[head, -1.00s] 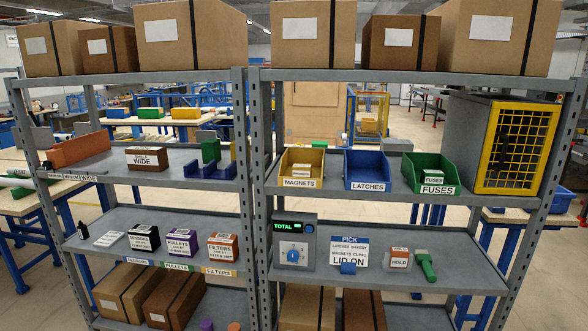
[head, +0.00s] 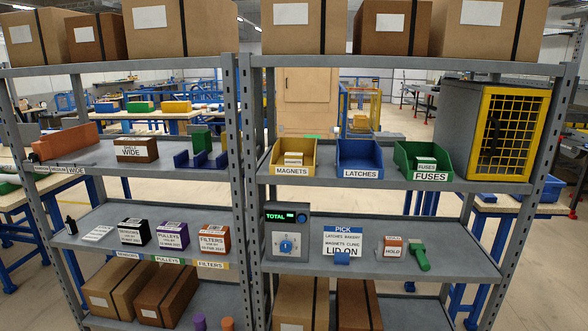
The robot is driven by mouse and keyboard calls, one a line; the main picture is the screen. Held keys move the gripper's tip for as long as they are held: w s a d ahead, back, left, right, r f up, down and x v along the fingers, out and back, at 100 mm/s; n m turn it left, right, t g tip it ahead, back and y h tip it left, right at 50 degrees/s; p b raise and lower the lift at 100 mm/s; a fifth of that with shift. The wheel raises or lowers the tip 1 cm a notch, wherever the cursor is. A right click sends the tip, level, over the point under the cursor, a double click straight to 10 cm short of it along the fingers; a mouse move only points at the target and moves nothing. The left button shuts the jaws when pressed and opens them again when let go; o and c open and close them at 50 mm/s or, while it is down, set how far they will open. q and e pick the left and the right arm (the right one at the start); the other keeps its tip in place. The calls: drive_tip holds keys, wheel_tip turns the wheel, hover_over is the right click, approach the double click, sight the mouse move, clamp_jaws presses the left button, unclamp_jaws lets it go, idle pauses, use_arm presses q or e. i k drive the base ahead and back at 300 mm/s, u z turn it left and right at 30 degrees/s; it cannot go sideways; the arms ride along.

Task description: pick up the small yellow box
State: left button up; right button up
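No loose small yellow box shows clearly on the shelves. A yellow open bin (head: 276,161) labelled MAGNETS stands on the upper right shelf and holds small pale labelled boxes (head: 293,158). A yellow block-like item (head: 177,107) lies far behind on a workbench, next to a green one (head: 140,107). I cannot tell whether either is the task's box. Neither of my grippers is in view.
A blue LATCHES bin (head: 360,160) and a green FUSES bin (head: 410,172) stand beside the yellow bin. A yellow-fronted mesh cabinet (head: 505,135) is at right. A grey dial unit (head: 287,232), PICK sign (head: 343,240) and small labelled boxes (head: 168,236) sit on the shelf below.

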sight(290, 158)
drive_tip(key=z, duration=0.05)
drive_tip(key=k, duration=0.5)
drive_tip(key=u, duration=0.85)
drive_tip(key=i, duration=1.2)
drive_tip(key=z, duration=0.35)
drive_tip(key=i, duration=0.95)
drive_tip(key=z, duration=0.75)
